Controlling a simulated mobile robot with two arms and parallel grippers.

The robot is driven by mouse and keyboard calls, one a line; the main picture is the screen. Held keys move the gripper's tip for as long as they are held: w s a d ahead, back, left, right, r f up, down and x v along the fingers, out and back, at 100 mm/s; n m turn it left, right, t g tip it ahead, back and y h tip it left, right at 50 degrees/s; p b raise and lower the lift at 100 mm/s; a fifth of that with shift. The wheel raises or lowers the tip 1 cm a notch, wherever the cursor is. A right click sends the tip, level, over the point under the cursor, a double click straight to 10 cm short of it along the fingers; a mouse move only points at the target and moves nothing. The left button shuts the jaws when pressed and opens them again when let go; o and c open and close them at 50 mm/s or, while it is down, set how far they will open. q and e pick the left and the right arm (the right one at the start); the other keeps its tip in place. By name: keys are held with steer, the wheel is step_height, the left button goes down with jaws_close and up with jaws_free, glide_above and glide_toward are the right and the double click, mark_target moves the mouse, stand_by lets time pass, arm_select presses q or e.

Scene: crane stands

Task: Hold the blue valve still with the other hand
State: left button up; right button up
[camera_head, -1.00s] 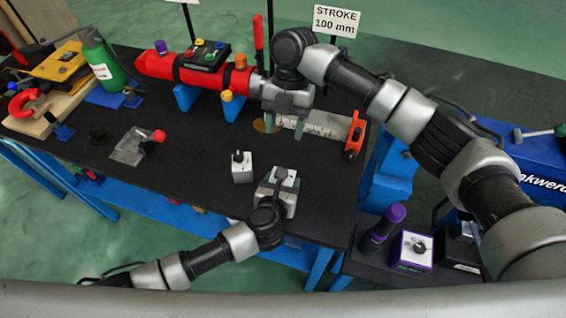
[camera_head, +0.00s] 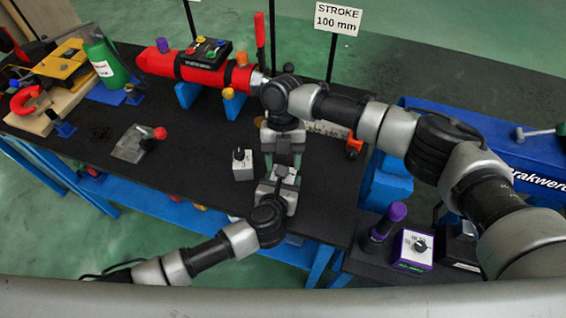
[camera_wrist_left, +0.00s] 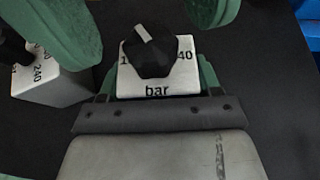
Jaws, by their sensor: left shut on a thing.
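My left gripper (camera_head: 279,180) is shut on a white box with a black knob. In the left wrist view the box (camera_wrist_left: 125,85) sits between green fingers, with "bar" on its face and a pale pointer on the knob (camera_wrist_left: 155,52). My right gripper (camera_head: 283,163) is above it, fingers pointing down. In the left wrist view its green fingers stand apart on either side above the knob, with nothing seen between them. I cannot make out a blue valve for certain. The right gripper partly hides the held box in the head view.
A similar white box (camera_head: 242,170) with a black knob stands just left. Behind are a red cylinder (camera_head: 190,72) on blue supports and a metal rule (camera_head: 325,128). The dark table (camera_head: 200,140) between is clear.

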steer(key=shift+s+f, duration=0.25)
steer(key=shift+f, duration=0.35)
steer(key=c, duration=0.9)
steer(key=shift+m, duration=0.3)
steer(key=shift+d+r+m+y, duration=0.1)
steer(key=shift+m+y, duration=0.45)
steer(key=shift+m, duration=0.75)
steer(key=shift+m+y, duration=0.55)
steer(key=shift+m, duration=0.75)
